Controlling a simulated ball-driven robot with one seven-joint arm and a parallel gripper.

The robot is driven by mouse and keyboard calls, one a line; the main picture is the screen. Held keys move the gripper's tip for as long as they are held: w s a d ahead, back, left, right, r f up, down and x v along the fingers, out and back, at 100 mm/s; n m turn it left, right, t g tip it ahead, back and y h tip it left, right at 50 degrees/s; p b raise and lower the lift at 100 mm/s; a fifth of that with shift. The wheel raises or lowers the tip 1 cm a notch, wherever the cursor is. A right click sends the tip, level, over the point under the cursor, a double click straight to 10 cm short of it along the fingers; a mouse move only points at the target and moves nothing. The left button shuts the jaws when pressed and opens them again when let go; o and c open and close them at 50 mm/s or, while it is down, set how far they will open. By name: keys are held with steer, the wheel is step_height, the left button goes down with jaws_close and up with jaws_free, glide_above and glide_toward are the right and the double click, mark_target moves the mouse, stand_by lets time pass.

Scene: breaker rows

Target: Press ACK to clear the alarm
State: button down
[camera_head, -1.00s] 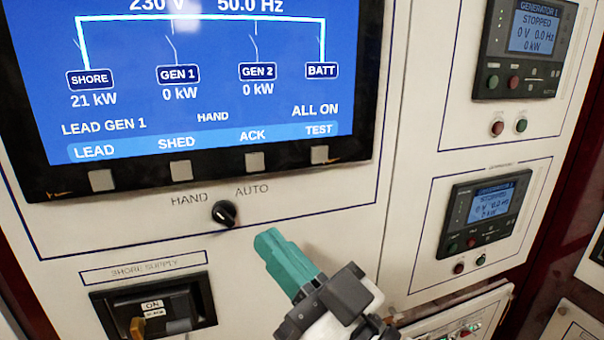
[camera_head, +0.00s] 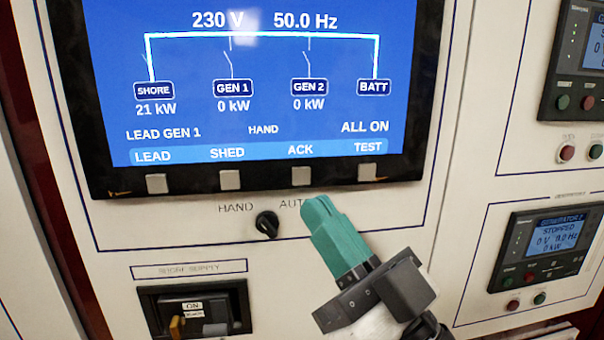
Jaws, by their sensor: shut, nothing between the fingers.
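The ACK label (camera_head: 301,150) is on the screen's bottom strip, and the grey square ACK button (camera_head: 301,176) is below it in the black bezel. My gripper (camera_head: 317,203) has teal fingers, shut and empty, pointing up and left. Its tips appear just below the ACK button and cover the end of the AUTO label. I cannot tell how far they are from the panel. The blue screen (camera_head: 240,60) reads 230 V, 50.0 Hz, SHORE 21 kW, GEN 1 and GEN 2 0 kW, HAND and ALL ON. No alarm text shows in the visible part.
The SHED button (camera_head: 229,180) and TEST button (camera_head: 367,173) flank the ACK button. A black HAND/AUTO knob (camera_head: 267,224) is left of my fingers. A shore supply breaker (camera_head: 195,312) is at lower left. A generator panel (camera_head: 545,247) reading STOPPED is at right.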

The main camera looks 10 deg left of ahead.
steer(key=w+a, duration=0.2)
steer(key=w, duration=0.4)
steer(key=shift+w, duration=0.2)
steer(key=shift+w, duration=0.1)
stand_by(1.9)
steer(key=shift+w, duration=0.3)
steer(key=shift+w+a+b, duration=0.15)
steer(key=shift+w+b, duration=0.2)
steer(key=shift+w, duration=0.05)
stand_by(0.8)
steer(key=shift+s, duration=0.15)
steer(key=shift+s+d, duration=0.2)
steer(key=shift+s, duration=0.45)
steer(key=shift+s, duration=0.1)
steer(key=shift+s+d+b, duration=0.15)
steer(key=shift+s+d, duration=0.1)
steer(key=shift+s, duration=0.55)
steer(key=shift+s+d+b, duration=0.1)
steer(key=shift+s+d, duration=0.1)
steer(key=shift+s, duration=0.55)
steer(key=shift+s+d+b, duration=0.15)
steer(key=shift+s+d, duration=0.1)
steer(key=shift+s, duration=0.55)
